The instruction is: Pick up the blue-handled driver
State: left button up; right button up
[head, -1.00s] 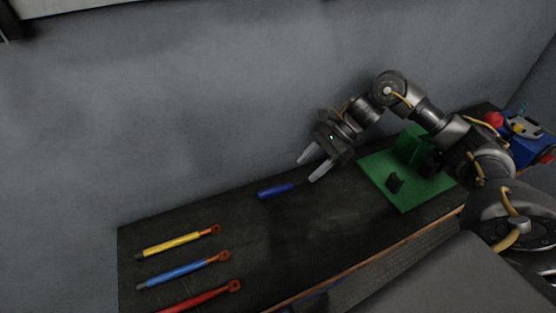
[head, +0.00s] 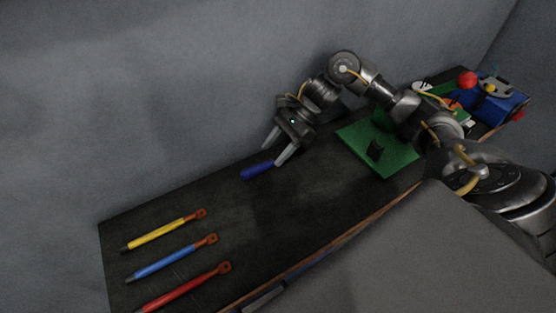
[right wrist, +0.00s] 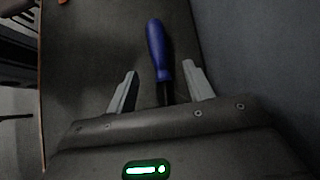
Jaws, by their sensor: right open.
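The blue-handled driver (head: 257,170) lies on the dark bench top near the wall. In the right wrist view its blue handle (right wrist: 157,52) points away from my gripper, and its dark shaft runs back between the two fingers. My right gripper (head: 273,149) is open, with its fingers at the driver's shaft end. In the right wrist view the open fingers (right wrist: 160,84) stand on either side of the shaft, apart from it. I cannot tell the height of the fingertips above the bench. My left gripper is not in view.
Yellow (head: 165,231), blue (head: 172,259) and red (head: 185,288) rods with orange ends lie on the bench (head: 245,220) at the left. A green board (head: 397,162) with dark parts lies under my right arm. A blue box (head: 500,100) stands at the far right. The wall is close behind.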

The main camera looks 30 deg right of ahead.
aim_at(263, 163)
jog(key=shift+a+f+p, duration=0.15)
jog(key=shift+a+p, duration=0.15)
jog(key=shift+a, duration=0.05)
jog(key=p+x, duration=0.1)
jog(key=x, duration=0.2)
jog(key=shift+a+f, duration=0.15)
jog(key=shift+a, duration=0.15)
jog(key=shift+w+a+f, duration=0.1)
jog(key=shift+a+f, duration=0.15)
jog(key=shift+f, duration=0.1)
jog(key=c, duration=1.1)
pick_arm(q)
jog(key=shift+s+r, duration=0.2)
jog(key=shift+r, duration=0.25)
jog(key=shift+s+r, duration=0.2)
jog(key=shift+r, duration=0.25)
